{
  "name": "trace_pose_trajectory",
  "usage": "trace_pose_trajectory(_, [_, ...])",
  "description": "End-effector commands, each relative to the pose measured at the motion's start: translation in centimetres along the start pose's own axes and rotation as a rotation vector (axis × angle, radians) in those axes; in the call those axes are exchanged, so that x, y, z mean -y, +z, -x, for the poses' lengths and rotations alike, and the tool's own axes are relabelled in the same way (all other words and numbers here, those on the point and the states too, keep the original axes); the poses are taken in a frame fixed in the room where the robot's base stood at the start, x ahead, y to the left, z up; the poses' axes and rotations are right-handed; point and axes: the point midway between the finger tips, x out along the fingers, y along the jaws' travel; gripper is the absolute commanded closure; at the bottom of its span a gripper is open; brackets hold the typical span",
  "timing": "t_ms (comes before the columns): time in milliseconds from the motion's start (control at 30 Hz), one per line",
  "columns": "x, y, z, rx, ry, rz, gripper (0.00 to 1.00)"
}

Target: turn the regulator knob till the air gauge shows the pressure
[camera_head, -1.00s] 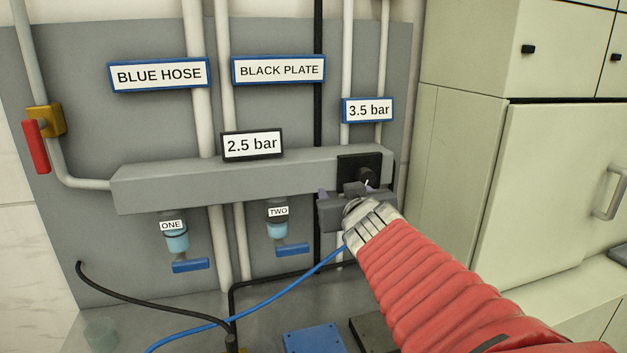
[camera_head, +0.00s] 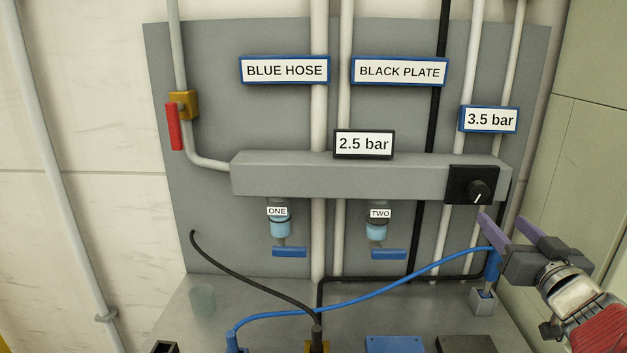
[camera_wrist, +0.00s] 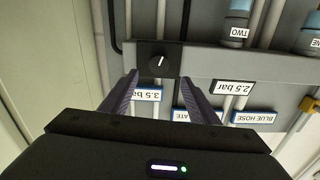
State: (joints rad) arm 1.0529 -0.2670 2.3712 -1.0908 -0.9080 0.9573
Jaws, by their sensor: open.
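The regulator knob (camera_head: 477,192) is round and black with a white pointer mark, on a black square plate at the right end of the grey manifold bar. The air gauge (camera_head: 364,144) on top of the bar reads 2.5 bar. A blue-framed sign (camera_head: 490,119) above the knob reads 3.5 bar. My gripper (camera_head: 506,226) is open and empty, below and to the right of the knob in the head view, apart from it. In the wrist view the knob (camera_wrist: 160,64) shows beyond the spread purple fingers, between them.
Outlets ONE (camera_head: 279,229) and TWO (camera_head: 379,228) hang below the bar with blue levers. A blue hose (camera_head: 365,291) and a black hose (camera_head: 255,282) cross the bench. A red-handled valve (camera_head: 175,126) is at left. A blue fitting (camera_head: 492,265) stands near my gripper.

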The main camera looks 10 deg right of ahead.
Motion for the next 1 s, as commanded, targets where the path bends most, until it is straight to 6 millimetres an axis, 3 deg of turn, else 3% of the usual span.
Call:
trace_pose_trajectory(267, [-0.1, -0.1, 0.0, 0.0, 0.004, 0.001, 0.45])
trace_pose_trajectory(467, [-0.2, 0.0, -1.1, 0.001, 0.003, 0.0, 0.45])
trace_pose_trajectory(1000, [-0.2, 0.0, -8.3, 0.002, 0.004, 0.0, 0.45])
